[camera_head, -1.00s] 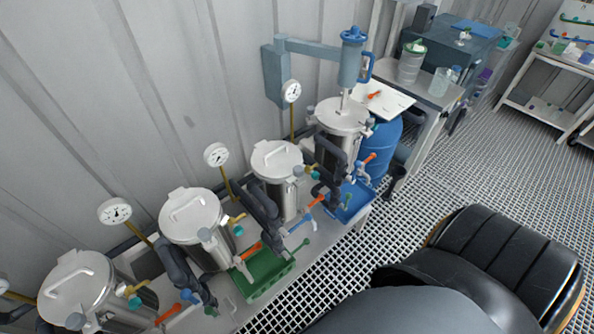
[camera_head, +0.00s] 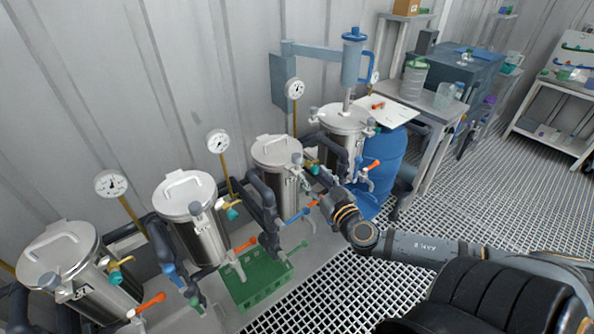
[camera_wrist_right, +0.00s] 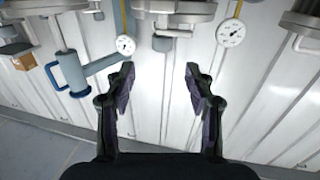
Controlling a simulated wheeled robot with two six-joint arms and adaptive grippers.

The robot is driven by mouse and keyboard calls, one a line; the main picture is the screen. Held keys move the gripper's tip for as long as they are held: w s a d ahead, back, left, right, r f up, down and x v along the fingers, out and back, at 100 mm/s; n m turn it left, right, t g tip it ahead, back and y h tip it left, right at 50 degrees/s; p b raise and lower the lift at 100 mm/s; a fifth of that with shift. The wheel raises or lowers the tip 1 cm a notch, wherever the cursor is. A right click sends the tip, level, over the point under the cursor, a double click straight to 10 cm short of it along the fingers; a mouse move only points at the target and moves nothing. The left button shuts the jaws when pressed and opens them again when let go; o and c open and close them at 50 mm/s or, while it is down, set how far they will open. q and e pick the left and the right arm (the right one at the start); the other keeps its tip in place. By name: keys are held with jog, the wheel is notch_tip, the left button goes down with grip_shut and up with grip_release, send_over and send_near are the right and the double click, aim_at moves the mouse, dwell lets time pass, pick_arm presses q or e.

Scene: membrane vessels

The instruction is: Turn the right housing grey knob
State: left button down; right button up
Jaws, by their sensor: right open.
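Several steel housings stand in a row along the wall. The right housing (camera_head: 343,122) is the farthest, with a lidded top. A small grey knob (camera_head: 370,124) shows at its right side; which grey part the task means is hard to tell. My right gripper (camera_head: 322,176) reaches in from the right, in front of the gap between the right housing and the one left of it (camera_head: 277,155). Its fingers are small and partly lost among the pipes there. In the right wrist view the gripper (camera_wrist_right: 160,82) is open, with only wall between its fingers. My left gripper is not in view.
Dark pipes, orange-handled valves (camera_head: 243,245) and gauges (camera_head: 295,89) crowd the housings. A green crate (camera_head: 262,290) stands in front. A blue barrel (camera_head: 385,160) is beside the right housing. The grating floor at right is clear.

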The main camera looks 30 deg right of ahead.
aim_at(300, 158)
jog(key=w+b, duration=0.1)
jog(key=w, duration=0.1)
jog(key=w+b, duration=0.2)
jog(key=w, duration=0.1)
jog(key=shift+w+d, duration=0.2)
jog(key=shift+w, duration=0.1)
jog(key=w, duration=0.2)
jog(key=w+p, duration=0.1)
jog(key=shift+w+d+r, duration=0.25)
jog(key=shift+w+d, duration=0.05)
jog(key=shift+w, duration=0.05)
jog(key=shift+w+f, duration=0.1)
jog(key=shift+w, duration=0.6)
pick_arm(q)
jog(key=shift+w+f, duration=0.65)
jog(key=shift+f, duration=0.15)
pick_arm(e)
grip_shut()
